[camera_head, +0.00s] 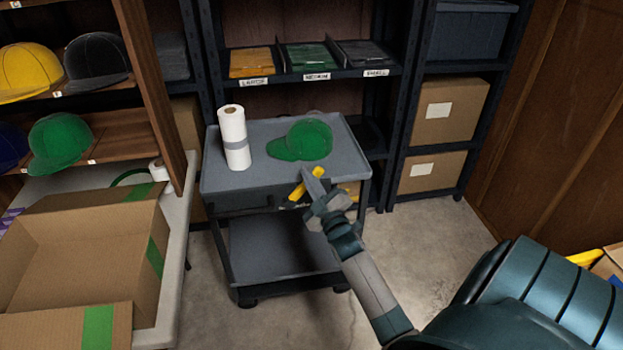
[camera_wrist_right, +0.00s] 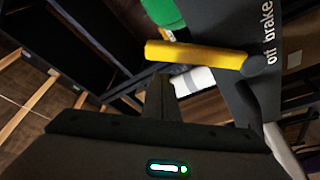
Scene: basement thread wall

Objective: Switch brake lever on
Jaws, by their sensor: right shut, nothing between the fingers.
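The yellow brake lever (camera_head: 297,192) is at the front edge of the grey cart (camera_head: 221,186), partly covered by my gripper. In the right wrist view the lever (camera_wrist_right: 195,53) runs level from a dark pivot beside a grey panel (camera_wrist_right: 245,20) with the words "off" and "brake". My right gripper (camera_head: 310,177) is shut and empty, its fingertips over the lever in the head view. In the wrist view its fingers (camera_wrist_right: 158,90) are just below the lever; I cannot tell whether they touch it. My left gripper is not in view.
An open cardboard box (camera_head: 95,235) is on a table at the left. Shelves with caps and boxes stand behind. The floor right of the cart is clear.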

